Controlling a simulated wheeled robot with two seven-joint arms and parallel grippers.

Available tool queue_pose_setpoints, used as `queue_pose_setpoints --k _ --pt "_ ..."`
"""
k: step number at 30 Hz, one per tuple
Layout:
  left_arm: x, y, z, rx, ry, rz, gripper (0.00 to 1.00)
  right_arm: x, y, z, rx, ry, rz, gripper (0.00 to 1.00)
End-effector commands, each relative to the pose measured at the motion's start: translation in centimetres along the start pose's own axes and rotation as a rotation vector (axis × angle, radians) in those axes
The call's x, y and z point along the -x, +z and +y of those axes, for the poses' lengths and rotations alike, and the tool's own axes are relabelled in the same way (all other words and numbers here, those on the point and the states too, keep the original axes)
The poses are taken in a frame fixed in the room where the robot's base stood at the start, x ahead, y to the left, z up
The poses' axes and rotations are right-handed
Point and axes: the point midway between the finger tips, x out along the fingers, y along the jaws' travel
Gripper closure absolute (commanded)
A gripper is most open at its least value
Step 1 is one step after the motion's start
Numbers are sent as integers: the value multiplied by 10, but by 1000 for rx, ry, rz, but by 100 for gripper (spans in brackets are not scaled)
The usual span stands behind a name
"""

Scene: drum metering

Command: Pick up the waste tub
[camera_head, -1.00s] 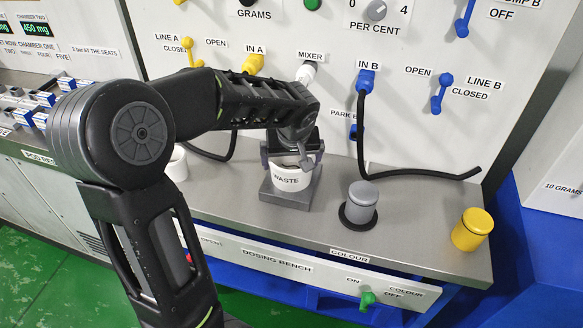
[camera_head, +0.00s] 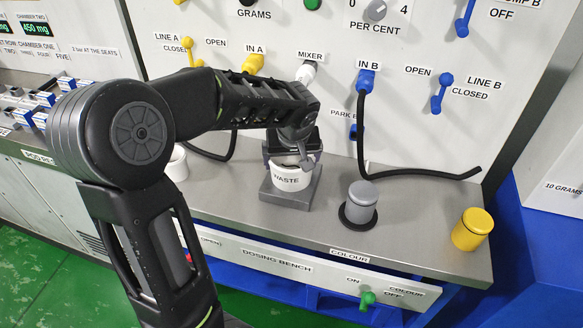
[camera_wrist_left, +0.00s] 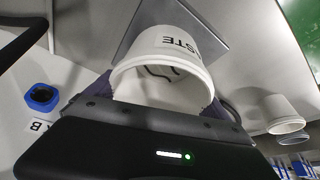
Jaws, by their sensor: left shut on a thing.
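The waste tub (camera_head: 291,180) is a white round tub with a black WASTE label, on a square grey stand (camera_head: 290,199) on the bench. My left gripper (camera_head: 293,160) reaches down over it from above and is shut on its rim. In the left wrist view the open mouth and label of the waste tub (camera_wrist_left: 165,55) show between the fingers, partly hidden by the gripper body. I see no clear gap between tub and stand. My right gripper is not in view.
A white cup (camera_head: 177,165) stands left of the tub, partly behind my arm. A grey-lidded jar (camera_head: 361,203) and a yellow jar (camera_head: 471,230) stand to the right. A black hose (camera_head: 420,173) lies along the back. The panel with valves rises close behind.

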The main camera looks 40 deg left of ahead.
Motion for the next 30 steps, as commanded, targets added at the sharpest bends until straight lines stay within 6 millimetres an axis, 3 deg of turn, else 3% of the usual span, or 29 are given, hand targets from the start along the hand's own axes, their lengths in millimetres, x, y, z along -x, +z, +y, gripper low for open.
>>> queue_pose_setpoints --k 11,18,23,30 --pt "2 -1 0 1 1 2 55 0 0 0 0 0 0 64" --pt "16 -4 1 -1 3 3 55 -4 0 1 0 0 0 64" --pt "24 23 0 -2 3 2 55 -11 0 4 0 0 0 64" --pt "48 81 0 -4 4 5 55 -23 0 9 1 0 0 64"
